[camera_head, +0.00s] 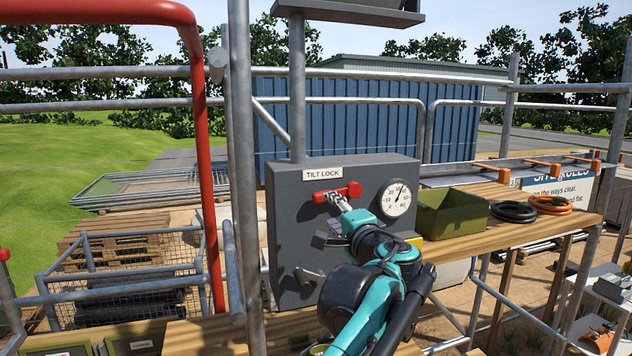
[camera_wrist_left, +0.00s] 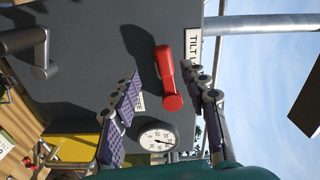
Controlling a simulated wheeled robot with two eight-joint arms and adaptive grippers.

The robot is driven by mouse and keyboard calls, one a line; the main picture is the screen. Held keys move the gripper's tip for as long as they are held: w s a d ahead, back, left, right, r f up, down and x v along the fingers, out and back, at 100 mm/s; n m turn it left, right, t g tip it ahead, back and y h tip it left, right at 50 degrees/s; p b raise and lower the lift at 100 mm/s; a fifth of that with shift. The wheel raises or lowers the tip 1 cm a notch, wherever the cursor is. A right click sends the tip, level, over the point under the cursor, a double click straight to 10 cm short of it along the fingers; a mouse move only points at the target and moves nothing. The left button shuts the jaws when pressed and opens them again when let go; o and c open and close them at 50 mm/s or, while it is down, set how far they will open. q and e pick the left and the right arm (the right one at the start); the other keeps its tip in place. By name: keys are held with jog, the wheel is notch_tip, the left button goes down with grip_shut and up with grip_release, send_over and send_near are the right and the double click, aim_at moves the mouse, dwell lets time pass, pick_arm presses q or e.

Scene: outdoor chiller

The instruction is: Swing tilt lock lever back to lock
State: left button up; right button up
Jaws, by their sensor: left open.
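The tilt lock lever (camera_head: 350,190) is a red bar on the grey panel (camera_head: 290,225), below the TILT LOCK label. It lies nearly level in the head view. My left gripper (camera_head: 332,207) is at the lever, partly hiding it. In the left wrist view the red lever (camera_wrist_left: 166,75) lies between the two spread fingers of my left gripper (camera_wrist_left: 163,78). I cannot tell whether either finger touches it. A second label, ending in "EE" (camera_wrist_left: 139,102), is partly hidden by a finger. My right gripper is not in view.
A round gauge (camera_head: 398,199) sits just right of the lever. A grey handle (camera_head: 308,275) sticks out low on the panel. A green bin (camera_head: 452,212) and coiled cables (camera_head: 514,211) stand on the wooden shelf at right. A red rail (camera_head: 203,150) and grey posts rise at left.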

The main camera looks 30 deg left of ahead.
aim_at(322, 199)
pick_arm(q)
jog(key=x, duration=0.2)
jog(key=p+x, duration=0.1)
jog(key=x, duration=0.4)
jog(key=shift+w+a+r, duration=0.2)
jog(key=shift+w+r, duration=0.1)
jog(key=shift+c, duration=0.3)
grip_shut()
